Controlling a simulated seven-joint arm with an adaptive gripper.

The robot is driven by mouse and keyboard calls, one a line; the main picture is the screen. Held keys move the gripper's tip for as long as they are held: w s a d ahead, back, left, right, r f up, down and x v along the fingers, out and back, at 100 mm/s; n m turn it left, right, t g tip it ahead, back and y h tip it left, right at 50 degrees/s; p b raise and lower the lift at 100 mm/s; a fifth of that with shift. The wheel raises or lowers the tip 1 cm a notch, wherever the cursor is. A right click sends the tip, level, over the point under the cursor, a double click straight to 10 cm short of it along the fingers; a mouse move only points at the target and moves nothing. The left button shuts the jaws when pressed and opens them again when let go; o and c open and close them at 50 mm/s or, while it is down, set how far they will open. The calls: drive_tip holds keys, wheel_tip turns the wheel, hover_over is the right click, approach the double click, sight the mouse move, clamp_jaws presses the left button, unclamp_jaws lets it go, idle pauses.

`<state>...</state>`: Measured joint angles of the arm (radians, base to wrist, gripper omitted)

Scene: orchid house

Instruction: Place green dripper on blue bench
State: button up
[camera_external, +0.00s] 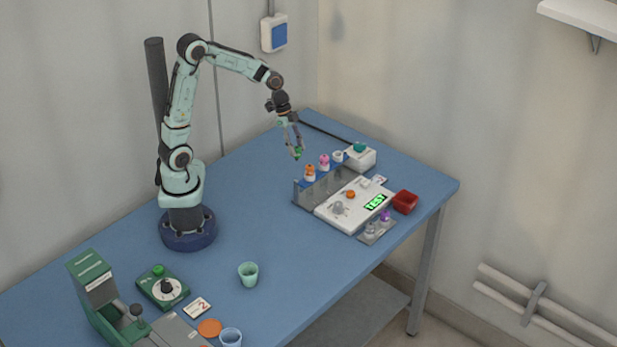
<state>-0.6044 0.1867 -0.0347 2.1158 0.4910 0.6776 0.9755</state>
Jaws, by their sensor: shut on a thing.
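My gripper (296,149) hangs over the far part of the blue bench (262,190), left of the grey rack. It points down and is shut on a small green thing, which appears to be the green dripper (298,155). The dripper is held between the fingertips and looks apart from the bench top, though its exact height is hard to tell. Its shape is too small to make out.
A grey rack (318,190) holds orange, pink and white-topped pieces. Beside it are a white test board (345,212), a red container (405,201) and a white box (360,158). A green cup (248,274) stands nearer. The bench middle is clear.

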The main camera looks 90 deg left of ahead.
drive_tip(key=s+d+f+m+g, duration=0.1)
drive_tip(key=s+d+f+m, duration=0.15)
drive_tip(key=d, duration=0.35)
drive_tip(key=s+d+f+m+g+h, duration=0.1)
drive_tip(key=s+d+m, duration=0.1)
drive_tip(key=d+m, duration=0.3)
drive_tip(key=s+d+f+m+g, duration=0.1)
drive_tip(key=s+d+f+m, duration=0.1)
drive_tip(key=d, duration=0.4)
drive_tip(key=w+d+f, duration=0.1)
drive_tip(key=w+f, duration=0.2)
drive_tip(key=w+d+f, duration=0.2)
drive_tip(key=w+f, duration=0.1)
drive_tip(key=w, duration=0.1)
drive_tip(key=w+d+f, duration=0.2)
drive_tip(key=w, duration=0.2)
drive_tip(key=shift+w+d+f, duration=0.2)
drive_tip(key=shift+w+f, duration=0.05)
drive_tip(key=shift+f, duration=0.15)
drive_tip(key=shift+w+d+f, duration=0.15)
drive_tip(key=shift+w+f, duration=0.35)
drive_tip(key=shift+f, duration=0.1)
drive_tip(key=shift+w+f, duration=0.1)
drive_tip(key=shift+f, duration=1.45)
drive_tip(key=shift+f, duration=0.1)
drive_tip(key=o, duration=0.8)
drive_tip(key=shift+o, duration=0.2)
